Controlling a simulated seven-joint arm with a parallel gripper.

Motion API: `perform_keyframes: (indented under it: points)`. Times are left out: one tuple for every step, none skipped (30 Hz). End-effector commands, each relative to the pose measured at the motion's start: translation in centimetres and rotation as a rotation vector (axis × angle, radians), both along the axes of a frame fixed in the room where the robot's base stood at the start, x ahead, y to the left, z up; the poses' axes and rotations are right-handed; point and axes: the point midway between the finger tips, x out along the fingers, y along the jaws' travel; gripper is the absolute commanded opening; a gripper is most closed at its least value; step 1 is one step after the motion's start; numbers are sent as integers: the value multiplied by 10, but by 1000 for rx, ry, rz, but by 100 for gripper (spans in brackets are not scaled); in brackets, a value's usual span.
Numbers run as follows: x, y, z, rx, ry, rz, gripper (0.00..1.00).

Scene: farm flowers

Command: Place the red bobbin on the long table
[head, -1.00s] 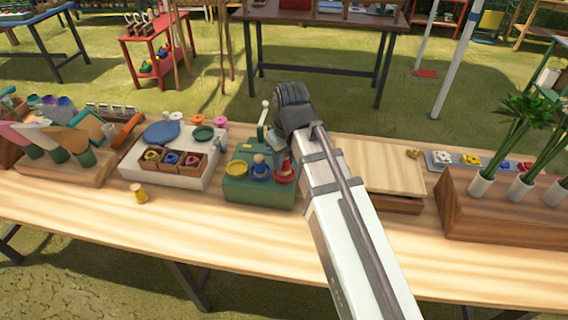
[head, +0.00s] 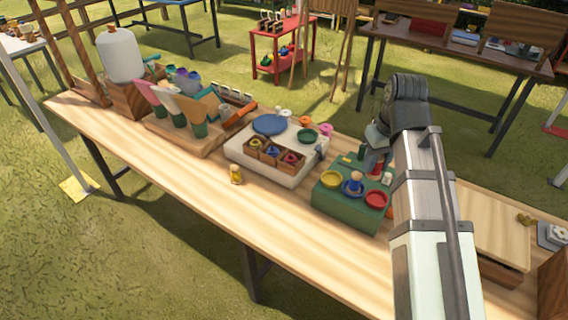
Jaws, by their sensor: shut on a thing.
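The long table (head: 300,245) is the pale wooden one running across the head view. On it stands a green box (head: 345,207) with a yellow dish (head: 331,179), a blue dish holding a small peg-like piece (head: 354,183), and a red dish (head: 376,199) that looks empty. My gripper (head: 376,160) is over the back of the green box, shut on the red bobbin (head: 375,169). Only a small red part of the bobbin shows at the fingertips; the gripper and arm hide the rest.
A small yellow bobbin (head: 236,174) stands near the front edge. A white box (head: 262,169) with a blue disc and small compartments is left of the green box. A wooden board (head: 490,235) lies right of my arm. Bare tabletop runs along the front.

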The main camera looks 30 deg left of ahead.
Motion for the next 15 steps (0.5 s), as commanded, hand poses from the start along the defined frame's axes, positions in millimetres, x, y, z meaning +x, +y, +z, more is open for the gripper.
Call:
perform_keyframes:
  points:
    - [-7,12,-2,0,0,23,3]
    - [-12,19,-4,0,0,37,3]
    - [-18,28,-6,0,0,55,3]
    - [-22,35,-8,0,1,71,3]
    - [-26,42,-9,0,1,84,3]
    - [-32,52,-12,0,1,104,3]
    - [-36,60,-14,0,1,117,3]
    - [-40,67,-16,-1,2,132,3]
    - [-45,77,-18,0,1,150,3]
    - [-49,85,-20,0,1,165,3]
    - [-53,93,-22,0,1,178,3]
    - [-58,105,-24,0,2,198,3]
    - [-61,112,-25,0,1,212,3]
    - [-65,121,-27,0,1,227,3]
    - [-70,132,-29,-1,2,245,3]
